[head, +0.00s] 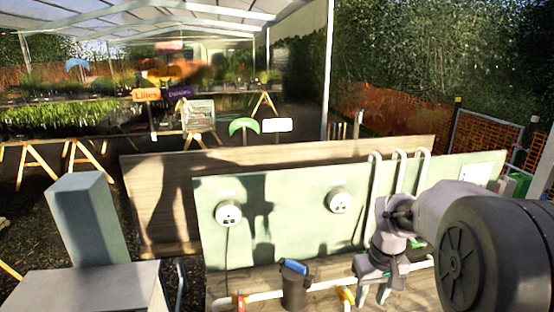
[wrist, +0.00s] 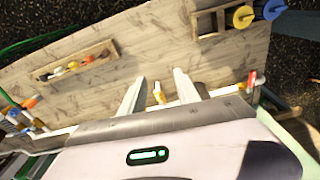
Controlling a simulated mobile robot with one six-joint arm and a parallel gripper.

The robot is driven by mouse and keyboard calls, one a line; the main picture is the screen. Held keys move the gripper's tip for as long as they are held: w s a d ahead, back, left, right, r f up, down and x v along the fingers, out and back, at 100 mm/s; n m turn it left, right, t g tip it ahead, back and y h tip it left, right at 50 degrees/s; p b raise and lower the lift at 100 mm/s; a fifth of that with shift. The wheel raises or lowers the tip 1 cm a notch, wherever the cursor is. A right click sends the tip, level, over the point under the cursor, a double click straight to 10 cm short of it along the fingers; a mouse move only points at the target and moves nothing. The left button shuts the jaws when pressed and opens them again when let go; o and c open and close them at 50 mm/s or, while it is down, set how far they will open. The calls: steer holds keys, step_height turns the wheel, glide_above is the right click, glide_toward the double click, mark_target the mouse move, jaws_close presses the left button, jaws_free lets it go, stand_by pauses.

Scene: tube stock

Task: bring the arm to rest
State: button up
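My gripper (wrist: 158,84) is in the wrist view with its two pale fingers apart, and nothing is seen held between them. Its fingers point over a wooden bench top (wrist: 150,45). A small yellow part (wrist: 159,94) shows in the gap between the fingers, seemingly beyond them on a white pipe. In the head view my arm comes in from the right, and my gripper (head: 373,292) hangs down in front of the green panel (head: 290,215), close to the pipe. Its fingertips are near the lower picture edge there.
A canister (head: 294,286) with a blue top and a white pipe with red and yellow valves (head: 238,301) stand left of my gripper. Round gauges (head: 228,213) and bent white tubes (head: 372,190) are on the panel. A wooden tray (wrist: 43,77) holds several small coloured parts.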

steer(key=s+a+f+m+t+b, duration=0.1)
steer(key=s+a+m+b, duration=0.1)
steer(key=s+a+b, duration=0.2)
steer(key=s+a+f+m+t+y+b, duration=0.1)
steer(key=s+a+b, duration=0.3)
steer(key=s, duration=0.6)
steer(key=s+a+f+m+t+b, duration=0.2)
steer(key=s+a+b, duration=0.2)
steer(key=s+b, duration=0.2)
steer(key=shift+s+m+t+y, duration=0.4)
steer(key=shift+s, duration=0.3)
